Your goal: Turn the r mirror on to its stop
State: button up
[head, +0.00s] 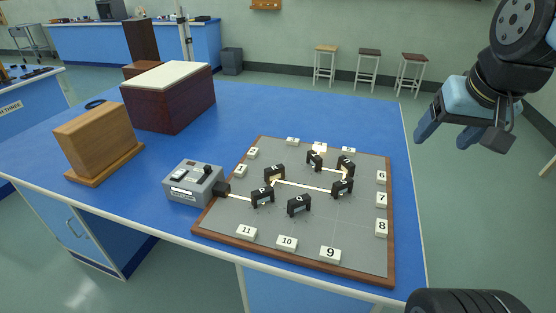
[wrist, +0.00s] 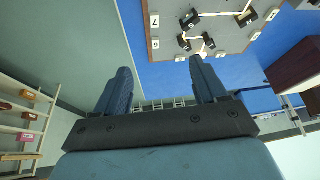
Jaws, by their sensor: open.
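The r mirror (head: 274,173) appears to be the black-framed mirror in the left rear part of the grey board (head: 340,235); its small letter reads like R. A pale beam line runs from it to the right, toward the mirror marked like S (head: 342,187). How far it stands from its stop is too small to tell. My gripper (head: 460,132) is open and empty, high at the right, beyond the bench's right edge and apart from every mirror. In the wrist view its fingers (wrist: 160,68) are spread, with the board (wrist: 226,38) beyond them; I cannot pick out the r mirror there.
Other black mirrors stand close by, including one at the front left (head: 262,197) and one at front centre (head: 298,205). Numbered white blocks line the board, such as 9 (head: 330,254). A grey lamp box (head: 194,182), wooden case (head: 98,140) and dark box (head: 168,103) stand left.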

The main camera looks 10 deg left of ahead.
jog(key=w+a+m, duration=0.1)
jog(key=w, duration=0.2)
jog(key=w+a+m+g+y, duration=0.1)
jog(key=w+a, duration=0.1)
jog(key=w, duration=0.1)
jog(key=w+a+g, duration=0.1)
jog(key=w+a, duration=0.1)
jog(key=w, duration=0.1)
jog(key=shift+m, duration=0.4)
jog(key=c, duration=0.3)
jog(key=m+g+y, duration=0.2)
jog(key=m+g, duration=0.4)
jog(key=m, duration=0.2)
send_over(275, 167)
jog(key=w+d, duration=0.3)
jog(key=d, duration=0.2)
notch_tip(275, 167, down, 17)
jog(key=shift+c, duration=0.2)
jog(key=x, duration=1.3)
jog(key=shift+w+a, duration=0.1)
jog(key=shift+a, duration=0.35)
grip_shut()
